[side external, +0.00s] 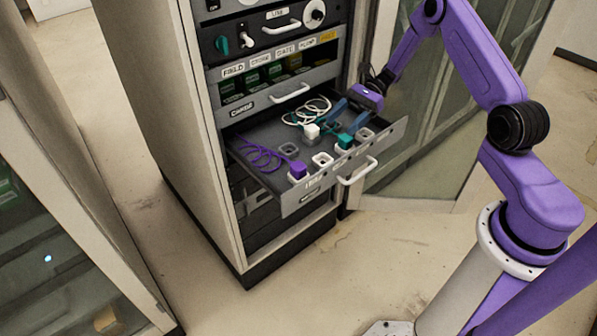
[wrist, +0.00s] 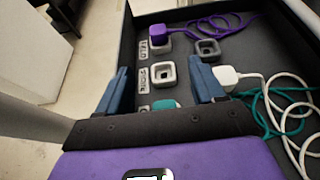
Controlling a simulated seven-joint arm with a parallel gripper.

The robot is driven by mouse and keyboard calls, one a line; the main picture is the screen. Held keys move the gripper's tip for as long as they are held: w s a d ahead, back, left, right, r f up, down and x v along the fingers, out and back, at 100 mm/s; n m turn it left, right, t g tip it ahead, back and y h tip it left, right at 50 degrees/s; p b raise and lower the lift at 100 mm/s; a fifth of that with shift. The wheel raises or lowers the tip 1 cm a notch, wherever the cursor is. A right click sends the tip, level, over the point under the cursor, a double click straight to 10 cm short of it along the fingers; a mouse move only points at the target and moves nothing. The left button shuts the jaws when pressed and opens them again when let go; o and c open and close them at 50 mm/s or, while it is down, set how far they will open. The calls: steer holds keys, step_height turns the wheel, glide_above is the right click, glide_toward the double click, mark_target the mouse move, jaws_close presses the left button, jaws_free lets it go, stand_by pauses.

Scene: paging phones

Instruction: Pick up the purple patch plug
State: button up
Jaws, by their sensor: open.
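The purple patch plug (side external: 298,169) sits at the front left of the open drawer, at a pale socket, with its purple cord (side external: 262,157) coiled behind it. In the wrist view the plug (wrist: 157,32) is at the top, beyond the fingertips, partly over a grey socket. My gripper (side external: 336,125) is above the right part of the drawer, with its blue fingers spread and nothing between them. In the wrist view my gripper (wrist: 159,68) frames an empty white socket (wrist: 161,74). It is apart from the purple plug.
A white plug (side external: 311,131) with a white cord and a teal plug (side external: 345,141) are in the drawer, right of the purple plug. Empty sockets (side external: 322,160) stand nearby. The drawer's front wall (side external: 310,198) has a white handle (side external: 357,172). Closed drawers and shelves rise above.

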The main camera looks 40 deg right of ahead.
glide_toward(301, 164)
steer(key=x, duration=0.5)
steer(key=shift+w+d+f, duration=0.15)
steer(key=shift+w+f, duration=0.05)
steer(key=shift+w, duration=0.05)
steer(key=shift+s+x, duration=0.15)
steer(key=shift+x, duration=1.15)
steer(key=shift+s+x, duration=0.1)
steer(key=shift+x, duration=1.2)
steer(key=shift+r, duration=0.1)
steer(key=c, duration=1.1)
steer(key=shift+r, duration=0.15)
